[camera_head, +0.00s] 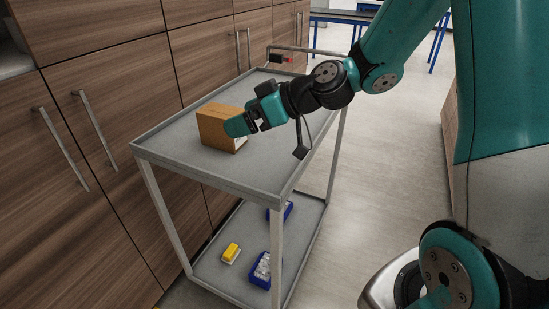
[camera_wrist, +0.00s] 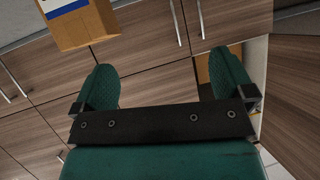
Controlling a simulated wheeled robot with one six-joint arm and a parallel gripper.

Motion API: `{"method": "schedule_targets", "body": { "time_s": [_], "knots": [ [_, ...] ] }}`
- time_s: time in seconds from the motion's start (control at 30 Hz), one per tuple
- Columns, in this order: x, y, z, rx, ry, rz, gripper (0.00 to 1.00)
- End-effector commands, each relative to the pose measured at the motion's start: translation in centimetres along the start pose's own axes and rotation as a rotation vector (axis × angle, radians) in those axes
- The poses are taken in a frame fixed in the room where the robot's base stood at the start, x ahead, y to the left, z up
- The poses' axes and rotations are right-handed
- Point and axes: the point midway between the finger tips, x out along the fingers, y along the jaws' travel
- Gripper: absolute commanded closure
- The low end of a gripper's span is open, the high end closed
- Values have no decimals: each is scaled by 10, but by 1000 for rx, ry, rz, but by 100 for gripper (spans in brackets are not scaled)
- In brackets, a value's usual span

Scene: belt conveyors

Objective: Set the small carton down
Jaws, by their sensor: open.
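The small brown carton (camera_head: 213,129) stands upright on the grey top shelf of a cart in the head view. My gripper (camera_head: 247,124) is open beside its right side, and one green finger overlaps the carton in the picture. A white patch shows low on the carton's right side, partly hidden by the finger. In the wrist view my gripper (camera_wrist: 163,62) has its fingers wide apart with nothing held between them. A brown box with a white and blue label (camera_wrist: 82,25) shows at the upper left, outside the fingers.
The cart's top shelf (camera_head: 290,105) has a raised rim and is otherwise mostly clear. Its lower shelf holds a yellow item (camera_head: 231,251) and blue bins (camera_head: 261,268). Wooden cabinets (camera_head: 105,115) stand close along the left. Open floor (camera_head: 385,160) lies to the right.

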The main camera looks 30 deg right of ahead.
Motion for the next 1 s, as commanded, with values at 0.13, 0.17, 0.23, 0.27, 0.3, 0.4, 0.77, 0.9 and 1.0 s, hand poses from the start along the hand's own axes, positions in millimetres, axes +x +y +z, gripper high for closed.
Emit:
{"method": "schedule_targets", "body": {
  "time_s": [0.13,0.17,0.23,0.27,0.3,0.4,0.77,0.9,1.0],
  "knots": [
    [-17,-112,5,48,-312,-171,0],
    [-26,-130,10,65,-380,-181,0],
    [-47,-164,24,107,-527,-180,0],
    [-57,-175,29,124,-583,-170,0],
    [-70,-188,36,147,-649,-152,0],
    [-96,-207,51,196,-768,-99,0],
    [-118,-217,62,244,-852,-44,0],
    [-117,-216,62,244,-851,-45,0],
    [-117,-216,62,243,-851,-45,0]
  ]
}}
